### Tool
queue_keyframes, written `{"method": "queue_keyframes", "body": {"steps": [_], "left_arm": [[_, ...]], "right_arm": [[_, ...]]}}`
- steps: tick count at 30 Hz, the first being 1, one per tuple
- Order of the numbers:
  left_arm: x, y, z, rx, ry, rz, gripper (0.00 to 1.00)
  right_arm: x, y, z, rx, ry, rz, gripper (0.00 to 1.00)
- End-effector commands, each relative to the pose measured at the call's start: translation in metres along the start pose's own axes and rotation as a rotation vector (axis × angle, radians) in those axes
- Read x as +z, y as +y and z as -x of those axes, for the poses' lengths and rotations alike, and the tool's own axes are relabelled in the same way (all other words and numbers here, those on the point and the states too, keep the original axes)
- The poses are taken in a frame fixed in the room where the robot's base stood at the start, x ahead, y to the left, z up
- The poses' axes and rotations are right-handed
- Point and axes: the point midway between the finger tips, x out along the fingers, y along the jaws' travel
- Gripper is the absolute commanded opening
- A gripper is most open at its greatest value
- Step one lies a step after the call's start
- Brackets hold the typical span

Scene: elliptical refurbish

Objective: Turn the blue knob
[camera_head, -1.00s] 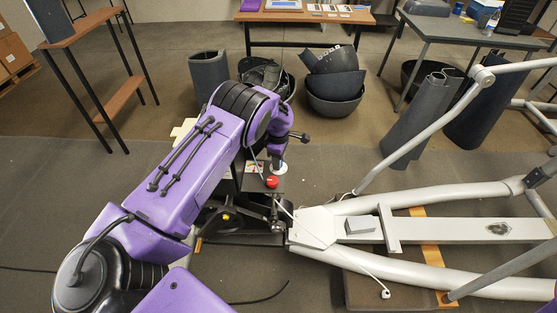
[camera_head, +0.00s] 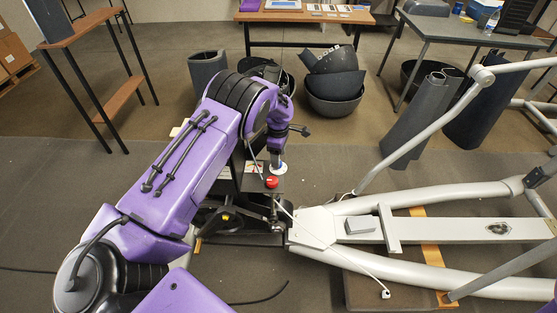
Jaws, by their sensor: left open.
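My left arm comes in from the left and reaches over a black machine base (camera_head: 245,238) at the centre of the head view. Its left gripper (camera_head: 276,156) points down, small and dark against the base, and is open. Just under its tips is a small round white disc with a bluish tint (camera_head: 278,168), which may be the blue knob. The gripper hides most of it, and I cannot tell whether they touch. A red button (camera_head: 271,182) sits just in front of the disc. My right gripper is not in view.
A grey elliptical frame (camera_head: 440,228) stretches right from the base, with a white cable across it. A yellow knob (camera_head: 225,217) is low on the base. Black bins (camera_head: 334,88), rolled mats (camera_head: 420,115) and tables stand behind.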

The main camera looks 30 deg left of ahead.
Motion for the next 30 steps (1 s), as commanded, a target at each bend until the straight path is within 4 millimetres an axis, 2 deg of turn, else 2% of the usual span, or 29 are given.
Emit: {"method": "queue_keyframes", "body": {"steps": [3,6,12,27,29,30], "left_arm": [[0.001,0.001,0.031,0.005,-0.001,-0.001,0.59],[0.001,0.001,0.053,0.004,-0.001,-0.001,0.59],[0.001,0.000,0.077,0.001,0.000,-0.001,0.59],[0.001,0.000,0.079,0.000,0.000,-0.001,0.59],[0.002,0.000,0.075,0.003,-0.001,-0.010,0.59],[0.006,-0.001,0.066,0.012,-0.003,-0.032,0.59]], "right_arm": [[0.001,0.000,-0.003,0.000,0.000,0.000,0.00],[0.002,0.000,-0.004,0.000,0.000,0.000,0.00],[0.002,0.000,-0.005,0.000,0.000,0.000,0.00],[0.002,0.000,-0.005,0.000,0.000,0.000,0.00],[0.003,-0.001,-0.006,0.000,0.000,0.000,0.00],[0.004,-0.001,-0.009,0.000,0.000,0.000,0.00]]}}
